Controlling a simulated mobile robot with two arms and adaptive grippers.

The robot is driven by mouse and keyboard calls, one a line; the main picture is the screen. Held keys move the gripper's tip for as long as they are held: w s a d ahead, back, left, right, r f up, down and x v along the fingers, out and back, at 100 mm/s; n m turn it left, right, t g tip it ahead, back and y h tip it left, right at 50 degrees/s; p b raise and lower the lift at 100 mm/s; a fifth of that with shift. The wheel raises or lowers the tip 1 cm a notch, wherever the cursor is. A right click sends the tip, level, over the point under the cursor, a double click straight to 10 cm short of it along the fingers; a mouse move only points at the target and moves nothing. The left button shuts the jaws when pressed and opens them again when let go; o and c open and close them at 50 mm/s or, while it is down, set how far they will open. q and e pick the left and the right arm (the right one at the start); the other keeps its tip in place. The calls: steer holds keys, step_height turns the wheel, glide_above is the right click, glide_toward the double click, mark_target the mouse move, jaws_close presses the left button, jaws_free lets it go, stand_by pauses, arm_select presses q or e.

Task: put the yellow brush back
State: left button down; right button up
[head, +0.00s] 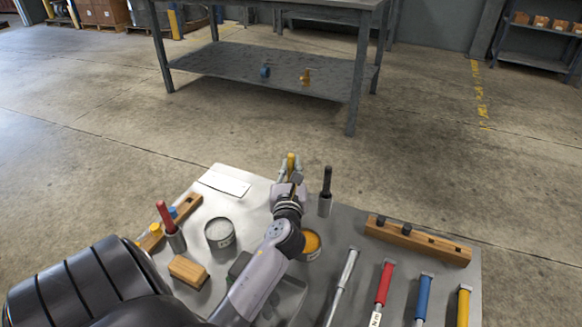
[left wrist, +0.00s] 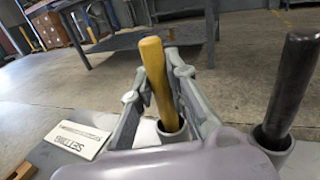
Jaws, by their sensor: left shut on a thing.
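My left gripper (head: 291,168) is shut on the yellow brush (head: 291,160), near the far edge of the grey work surface. In the left wrist view the yellow brush (left wrist: 157,78) is nearly upright, slightly tilted, between the two fingers. Its lower end shows within the rim of a grey cup (left wrist: 173,132); how deep it sits is hidden. A black-handled brush (head: 327,182) stands in another grey cup (head: 324,207) to the right. A red-handled brush (head: 165,215) stands in a cup at the left. My right gripper is not in view.
A white lettered plate (head: 225,182) lies left of the gripper. A grey tin (head: 220,233), a wooden block (head: 188,271) and an orange-filled tin (head: 311,243) stand nearer. A wooden rack (head: 417,240) and several coloured-handled tools are at right. A metal table (head: 270,72) stands beyond.

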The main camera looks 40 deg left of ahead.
arm_select(q)
steer(key=shift+f, duration=0.1)
steer(key=c, duration=1.6)
jaws_free()
steer(key=shift+o, duration=0.2)
